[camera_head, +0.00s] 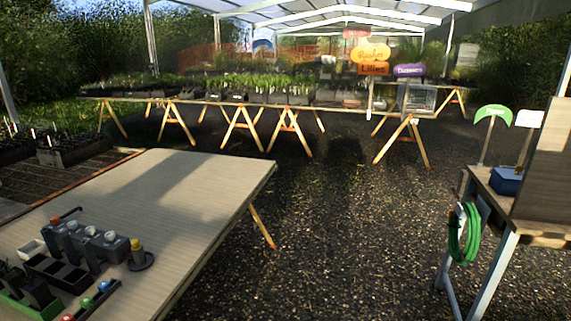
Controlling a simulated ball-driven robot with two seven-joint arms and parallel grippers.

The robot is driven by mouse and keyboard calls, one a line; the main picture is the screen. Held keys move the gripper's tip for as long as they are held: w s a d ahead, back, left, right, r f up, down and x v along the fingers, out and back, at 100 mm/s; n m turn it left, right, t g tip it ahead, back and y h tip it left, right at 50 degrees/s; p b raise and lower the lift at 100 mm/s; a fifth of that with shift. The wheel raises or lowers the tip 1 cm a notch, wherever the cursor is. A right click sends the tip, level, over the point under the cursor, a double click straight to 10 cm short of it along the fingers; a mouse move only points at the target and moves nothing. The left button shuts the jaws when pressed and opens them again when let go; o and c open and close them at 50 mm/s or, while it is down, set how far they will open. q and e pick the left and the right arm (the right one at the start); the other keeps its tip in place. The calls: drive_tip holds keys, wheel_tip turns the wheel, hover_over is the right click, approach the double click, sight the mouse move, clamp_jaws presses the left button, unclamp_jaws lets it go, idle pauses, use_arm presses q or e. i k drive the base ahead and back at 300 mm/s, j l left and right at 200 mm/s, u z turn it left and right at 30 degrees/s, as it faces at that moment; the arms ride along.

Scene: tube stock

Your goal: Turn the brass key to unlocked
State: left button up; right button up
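A small yellow, brass-like piece (136,244) stands upright on a round dark base (141,262) near the lower left, on the light wooden table (190,190). It may be the brass key, but it is too small to tell its shape or which way it is turned. No lock markings can be read. Neither of my grippers is in view.
Beside it are a grey row of white-topped units (90,242), black trays (60,272) and a dark strip with red, green and blue knobs (88,302). The table's right part is bare. A bench with a green hose (464,235) stands right, across open gravel (330,240).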

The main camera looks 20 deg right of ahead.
sight(519, 169)
drive_tip(key=i+l+z, duration=0.6)
drive_tip(key=i+z, duration=0.6)
drive_tip(key=i, duration=0.2)
drive_tip(key=i+z, duration=0.2)
drive_tip(key=i, duration=2.05)
drive_tip(key=i+j+z, duration=0.15)
drive_tip(key=i, duration=0.55)
drive_tip(key=i+j+z, duration=0.2)
drive_tip(key=i, duration=0.5)
drive_tip(key=i+l+z, duration=0.1)
drive_tip(key=i+z, duration=0.2)
drive_tip(key=z, duration=0.15)
drive_tip(key=i+z, duration=0.3)
drive_tip(key=z, duration=0.2)
drive_tip(key=i+j+z, duration=0.15)
drive_tip(key=z, duration=0.3)
drive_tip(key=i+z, duration=0.65)
drive_tip(key=z, duration=0.15)
drive_tip(key=i+j+z, duration=0.2)
drive_tip(key=z, duration=0.2)
drive_tip(key=i+j+z, duration=0.35)
drive_tip(key=i, duration=0.25)
